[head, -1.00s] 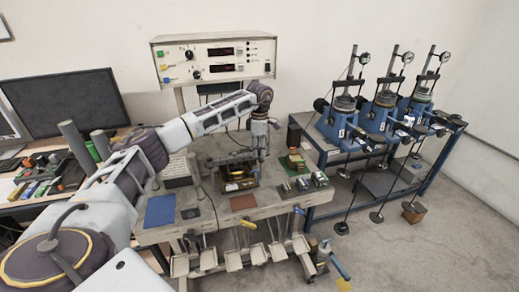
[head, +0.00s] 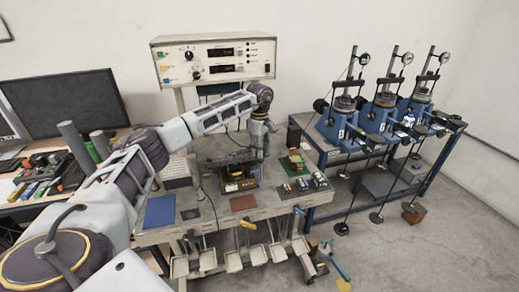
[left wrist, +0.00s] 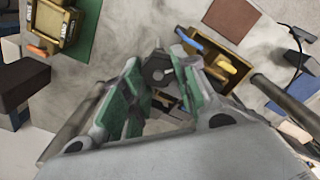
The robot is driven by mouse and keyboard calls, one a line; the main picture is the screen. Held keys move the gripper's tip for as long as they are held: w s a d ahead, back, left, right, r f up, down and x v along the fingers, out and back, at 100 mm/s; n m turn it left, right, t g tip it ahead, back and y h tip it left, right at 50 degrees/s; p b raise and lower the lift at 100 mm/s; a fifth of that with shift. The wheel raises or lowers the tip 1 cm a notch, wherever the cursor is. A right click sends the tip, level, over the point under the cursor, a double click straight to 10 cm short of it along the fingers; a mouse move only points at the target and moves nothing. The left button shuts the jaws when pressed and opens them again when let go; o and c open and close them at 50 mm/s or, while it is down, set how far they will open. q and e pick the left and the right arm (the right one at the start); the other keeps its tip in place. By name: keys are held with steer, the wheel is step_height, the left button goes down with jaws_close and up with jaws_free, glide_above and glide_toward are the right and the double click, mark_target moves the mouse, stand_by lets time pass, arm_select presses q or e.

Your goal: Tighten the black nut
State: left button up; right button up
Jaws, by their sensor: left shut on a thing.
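The black nut (left wrist: 158,70) shows in the left wrist view as a dark six-sided piece with a hole. It lies between the green-padded fingers of my left gripper (left wrist: 156,76), which is shut on it. In the head view my left gripper (head: 257,153) points down over the grey workbench (head: 205,221), beside a small brass-coloured fixture (head: 238,182). The nut is too small and covered to make out in the head view. The fingers partly hide what lies under it. My right gripper is in neither view.
A green board with brass blocks (head: 293,165) stands right of the gripper. A blue mat (head: 160,211) and a brown mat (head: 243,203) lie along the front of the bench. A control box (head: 214,58) stands behind. Blue test stands (head: 385,115) fill the right-hand table.

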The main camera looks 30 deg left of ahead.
arm_select(q)
steer(key=shift+r, duration=0.15)
steer(key=o, duration=1)
steer(key=shift+r, duration=5.9)
